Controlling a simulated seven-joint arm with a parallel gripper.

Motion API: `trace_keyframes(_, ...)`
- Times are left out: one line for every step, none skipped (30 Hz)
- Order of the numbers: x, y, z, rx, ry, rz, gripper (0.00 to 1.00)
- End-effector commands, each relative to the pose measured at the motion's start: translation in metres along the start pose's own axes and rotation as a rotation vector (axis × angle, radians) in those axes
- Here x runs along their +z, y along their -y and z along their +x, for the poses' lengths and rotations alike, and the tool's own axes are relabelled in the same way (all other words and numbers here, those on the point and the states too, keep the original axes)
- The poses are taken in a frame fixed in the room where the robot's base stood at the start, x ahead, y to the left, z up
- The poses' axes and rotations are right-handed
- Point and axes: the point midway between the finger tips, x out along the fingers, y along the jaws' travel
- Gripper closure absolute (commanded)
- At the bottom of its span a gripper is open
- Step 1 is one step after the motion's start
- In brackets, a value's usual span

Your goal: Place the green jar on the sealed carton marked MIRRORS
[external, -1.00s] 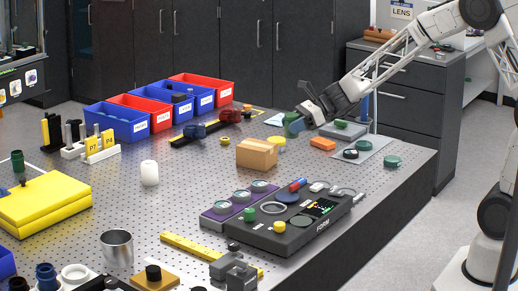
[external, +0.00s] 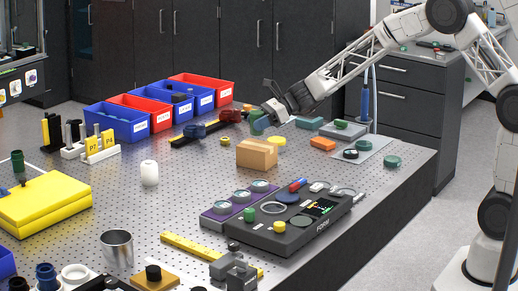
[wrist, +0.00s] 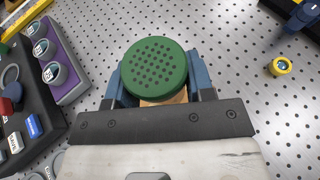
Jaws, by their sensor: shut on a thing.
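The green jar (external: 258,122) is held in my gripper (external: 266,117), above the table behind the carton in the external view. In the wrist view the jar's round, dotted green lid (wrist: 155,68) sits between the blue fingers of my gripper (wrist: 158,80), which are shut on it. The sealed tan carton (external: 257,154) stands on the perforated table, in front of and below the jar in the external view. In the wrist view a tan patch of the carton (wrist: 168,99) shows beneath the jar; the rest is hidden. I cannot read its marking.
A black console (external: 287,232) and a purple tray (external: 226,213) stand in front of the carton. A yellow ring-shaped piece (external: 276,141) is just behind it. Red and blue bins (external: 117,124) line the back left.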

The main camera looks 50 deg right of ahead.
Motion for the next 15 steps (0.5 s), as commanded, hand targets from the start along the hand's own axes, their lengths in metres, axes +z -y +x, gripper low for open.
trace_keyframes(0.001, 0.001, 0.001, 0.0, 0.0, 0.0, 0.76)
trace_keyframes(0.001, 0.001, 0.001, 0.0, 0.0, 0.0, 0.76)
trace_keyframes(0.001, 0.001, 0.001, 0.0, 0.0, 0.0, 0.76)
trace_keyframes(0.001, 0.001, 0.0, 0.0, 0.0, 0.0, 0.76)
trace_keyframes(0.001, 0.001, 0.0, 0.0, 0.0, 0.0, 0.76)
trace_keyframes(0.0, 0.001, 0.0, 0.0, 0.0, 0.0, 0.76)
trace_keyframes(0.0, 0.001, 0.0, 0.0, 0.0, 0.0, 0.76)
trace_keyframes(0.0, 0.001, 0.0, 0.0, 0.0, 0.0, 0.76)
trace_keyframes(0.0, 0.001, 0.0, 0.0, 0.0, 0.0, 0.76)
trace_keyframes(0.0, 0.001, 0.001, 0.0, 0.0, 0.0, 0.76)
trace_keyframes(-0.001, 0.0, 0.001, 0.0, 0.0, 0.0, 0.76)
trace_keyframes(-0.003, 0.0, 0.002, 0.0, 0.0, 0.001, 0.76)
trace_keyframes(-0.005, 0.0, 0.002, 0.0, 0.0, 0.001, 0.76)
trace_keyframes(-0.007, 0.0, 0.003, 0.001, -0.001, 0.002, 0.76)
trace_keyframes(-0.011, 0.0, 0.005, 0.001, -0.001, 0.003, 0.76)
